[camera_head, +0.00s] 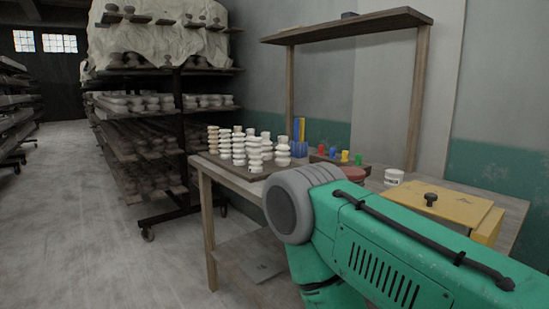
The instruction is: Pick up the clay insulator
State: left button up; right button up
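Several ribbed clay insulators stand upright in a cluster on a dark board (268,174) at the left end of the wooden workbench. Most are whitish, such as the front one (256,152); one at the left is tan (213,140). I cannot tell which single insulator is meant. A green arm link with a grey round joint comes in from the lower right and hides part of the bench. It seems to be my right arm. Neither of my grippers shows.
The bench (207,185) has a raised shelf (350,25) on posts. Small coloured items (345,156), a white cup (394,177) and a yellow box (440,200) stand farther right. A wheeled rack (165,215) holds more pieces behind. Floor at left is clear.

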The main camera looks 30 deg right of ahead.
aim_at(283, 160)
jog(key=i+j+z, duration=0.1)
jog(key=i+z, duration=0.2)
jog(key=z, duration=0.2)
jog(key=i+j+z, duration=0.25)
jog(key=z, duration=0.25)
jog(key=i+j+z, duration=0.3)
jog(key=z, duration=0.2)
jog(key=i+j+z, duration=0.15)
jog(key=j+z, duration=0.35)
